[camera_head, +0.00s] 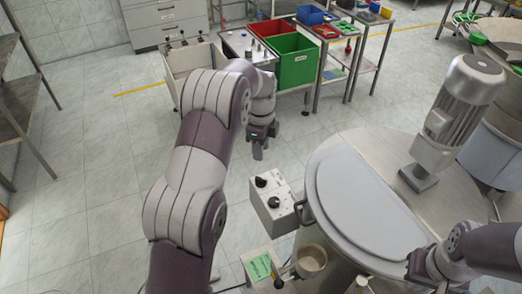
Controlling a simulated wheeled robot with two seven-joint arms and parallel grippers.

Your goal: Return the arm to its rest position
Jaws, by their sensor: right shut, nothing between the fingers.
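My left arm, grey and purple, reaches up from the bottom of the head view and bends over the floor. Its gripper (258,152) points down in front of the green bin, apart from it. The fingers look like one narrow shape, so their opening is unclear. My right arm comes in from the lower right. Its gripper (411,268) is small and dark, over the near right edge of the round steel machine lid (365,200). It is shut and I see nothing held in it.
A control box (272,200) with two black knobs stands left of the machine. A grey motor (456,110) rises on the lid. Green (295,72) and red (270,28) bins and a white bin (172,75) stand at the back. Tiled floor (90,190) is open at left.

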